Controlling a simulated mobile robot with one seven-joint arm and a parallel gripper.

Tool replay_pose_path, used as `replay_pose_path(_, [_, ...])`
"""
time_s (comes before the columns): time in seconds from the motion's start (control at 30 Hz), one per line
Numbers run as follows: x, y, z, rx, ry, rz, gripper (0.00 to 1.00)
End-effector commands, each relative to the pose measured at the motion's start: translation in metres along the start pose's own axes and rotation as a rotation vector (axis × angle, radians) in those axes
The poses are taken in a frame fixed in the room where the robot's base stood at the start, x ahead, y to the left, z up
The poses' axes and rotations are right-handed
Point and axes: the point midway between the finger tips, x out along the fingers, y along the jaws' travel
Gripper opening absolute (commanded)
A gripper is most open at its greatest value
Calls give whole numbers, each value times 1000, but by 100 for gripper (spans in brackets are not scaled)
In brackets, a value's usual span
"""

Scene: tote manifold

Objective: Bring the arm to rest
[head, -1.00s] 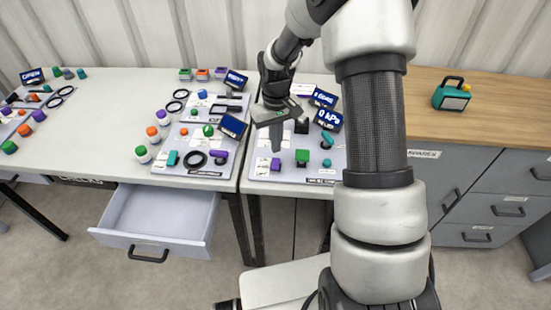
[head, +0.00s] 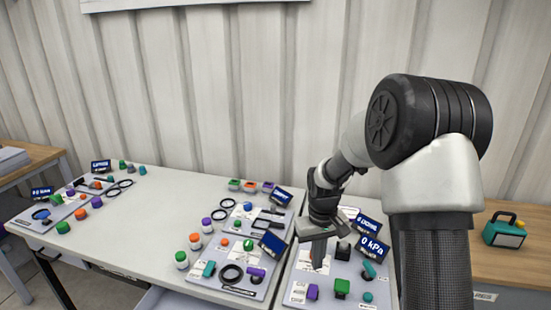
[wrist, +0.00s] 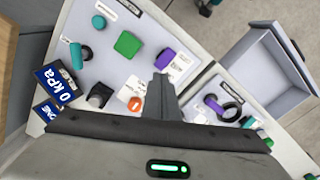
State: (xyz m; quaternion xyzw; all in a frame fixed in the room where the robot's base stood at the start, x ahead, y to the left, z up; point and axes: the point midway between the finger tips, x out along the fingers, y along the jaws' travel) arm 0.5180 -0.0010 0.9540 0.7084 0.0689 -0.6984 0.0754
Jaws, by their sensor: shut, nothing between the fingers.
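My gripper (head: 319,250) hangs pointing down over the near-right control panel (head: 296,286) on the white bench. Its fingers are shut with nothing between them. The wrist view also shows the closed fingers (wrist: 161,97) above the same panel, beside an orange round part (wrist: 135,104) and a white label. A green block (wrist: 127,43) and a purple block (wrist: 165,58) sit on the panel near the fingers. I cannot tell from the pictures how high the fingertips are above the panel. My arm rises from the right and bends down to the gripper.
A display reading 0 kPa (head: 373,247) stands behind the panel. More panels with knobs, rings and displays lie to the left. An open drawer (wrist: 267,72) projects from the bench front. A teal case (head: 504,231) stands on the wooden top at right. The bench's middle left is clear.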

Motion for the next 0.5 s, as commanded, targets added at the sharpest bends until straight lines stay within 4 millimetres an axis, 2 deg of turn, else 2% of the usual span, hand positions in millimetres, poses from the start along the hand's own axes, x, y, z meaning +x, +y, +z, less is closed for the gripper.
replay_pose_path(0.03, [-26, 0, 3, 4, 23, 13, 0])
replay_pose_path(0.17, [-99, -2, 25, 27, 85, 49, 0])
replay_pose_path(0.2, [-122, -2, 36, 37, 108, 60, 0])
replay_pose_path(0.3, [-174, -7, 65, 65, 165, 79, 0])
replay_pose_path(0.5, [-253, -21, 134, 124, 286, 91, 0])
